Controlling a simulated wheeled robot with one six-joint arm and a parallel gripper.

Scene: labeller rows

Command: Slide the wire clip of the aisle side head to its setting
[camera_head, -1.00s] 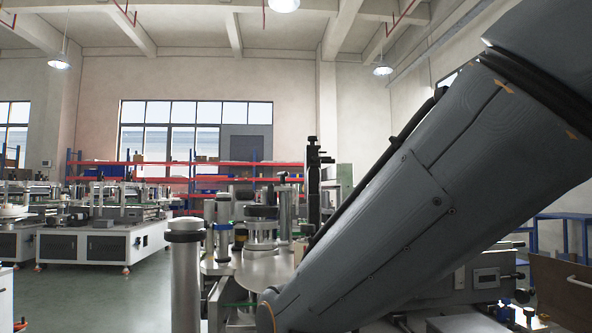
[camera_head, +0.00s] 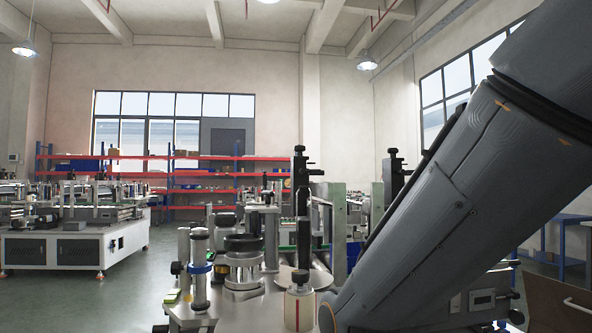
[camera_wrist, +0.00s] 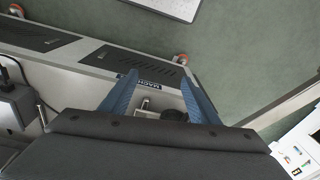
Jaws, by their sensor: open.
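My gripper (camera_wrist: 158,82) shows in the wrist view with its two blue fingers apart and nothing between them held. It points down past the white side of a machine cabinet (camera_wrist: 92,58) toward the green floor. A silver fitting and a dark round knob (camera_wrist: 174,115) lie below and between the fingers; I cannot tell the gap. In the head view a labelling machine (camera_head: 245,300) stands ahead, with rollers and a black upright post (camera_head: 302,215). A second black post (camera_head: 395,180) stands behind. I cannot make out the wire clip or tell which head is the aisle side one.
My arm covers the right of the head view. Another white labelling machine (camera_head: 75,250) stands at the left, with open green floor (camera_head: 130,300) between. Red and blue racks (camera_head: 150,165) line the back wall. A blue stand (camera_head: 565,240) is at the right.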

